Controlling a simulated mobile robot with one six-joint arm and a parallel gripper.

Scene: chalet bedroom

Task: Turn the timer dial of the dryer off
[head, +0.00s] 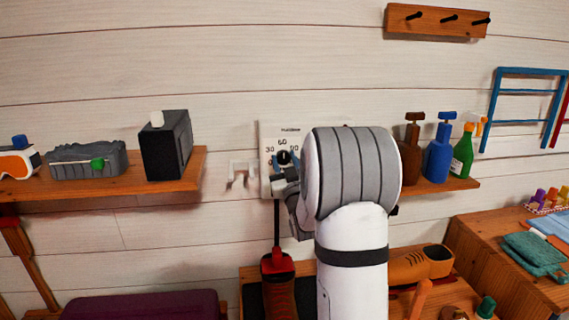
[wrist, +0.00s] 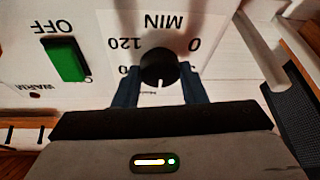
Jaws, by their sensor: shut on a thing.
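The dryer's white front panel (head: 267,132) is on the plank wall, partly hidden by my arm. Its black round timer dial (head: 284,157) has numbers around it; in the head view its pale mark points roughly up, towards 60. The wrist view shows the dial (wrist: 158,66) upside down, with MIN, 120 and 0 printed near it and the white mark pointing down. My gripper (wrist: 160,82) has its two blue fingers on opposite sides of the dial, closed on it. A green switch (wrist: 65,58) marked OFF is beside the dial in the wrist view.
A left shelf (head: 130,190) holds goggles, a grey case and a black box (head: 166,147). Bottles (head: 438,150) stand on a right shelf. White hooks (head: 242,173) are left of the panel. A brown shoe (head: 415,265) lies below, beside my arm.

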